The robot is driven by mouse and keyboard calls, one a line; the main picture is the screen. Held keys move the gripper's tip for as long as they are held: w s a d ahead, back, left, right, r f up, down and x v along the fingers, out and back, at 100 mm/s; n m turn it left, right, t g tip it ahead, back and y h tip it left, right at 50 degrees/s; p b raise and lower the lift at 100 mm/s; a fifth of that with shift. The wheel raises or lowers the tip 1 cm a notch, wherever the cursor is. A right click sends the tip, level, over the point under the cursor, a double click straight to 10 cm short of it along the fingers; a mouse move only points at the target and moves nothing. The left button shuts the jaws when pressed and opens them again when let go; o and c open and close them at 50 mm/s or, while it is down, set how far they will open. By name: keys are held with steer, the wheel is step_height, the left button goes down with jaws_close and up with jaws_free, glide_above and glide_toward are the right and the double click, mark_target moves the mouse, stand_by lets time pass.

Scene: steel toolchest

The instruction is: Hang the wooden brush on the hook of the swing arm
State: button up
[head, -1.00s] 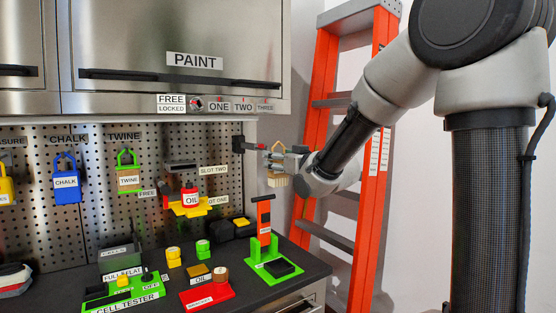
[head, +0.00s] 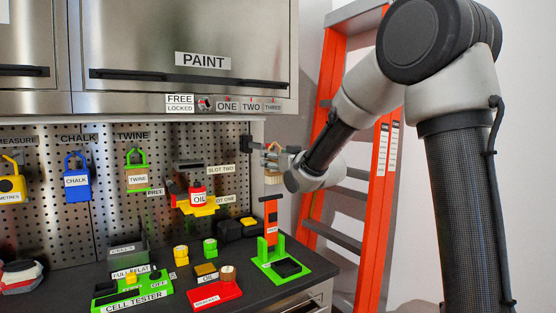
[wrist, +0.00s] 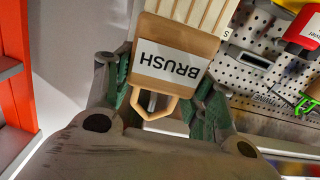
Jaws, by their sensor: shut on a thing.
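The wooden brush (head: 273,178) hangs bristles down at my gripper (head: 275,156) in the head view, beside the right end of the pegboard. In the wrist view the brush (wrist: 172,68) shows its white BRUSH label, pale bristles at the top and an angular wooden loop below. My gripper (wrist: 158,96) is shut on the brush, its green-padded fingers on both sides of the loop. The dark swing arm (head: 247,146) sticks out at the pegboard's right edge, right behind the gripper. A grey piece shows through the loop; I cannot tell whether it is the hook.
The steel PAINT cabinet (head: 185,50) overhangs above. Below, the dark bench holds a green stand with an orange upright (head: 271,222), a red tray (head: 215,296) and the cell tester (head: 135,293).

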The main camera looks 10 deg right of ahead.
steer(key=shift+w+a+f, duration=0.1)
steer(key=shift+w+a, duration=0.1)
steer(key=shift+w, duration=0.35)
steer(key=shift+w+a+f, duration=0.2)
steer(key=shift+w+f, duration=0.3)
steer(key=shift+f, duration=0.1)
steer(key=o, duration=1.1)
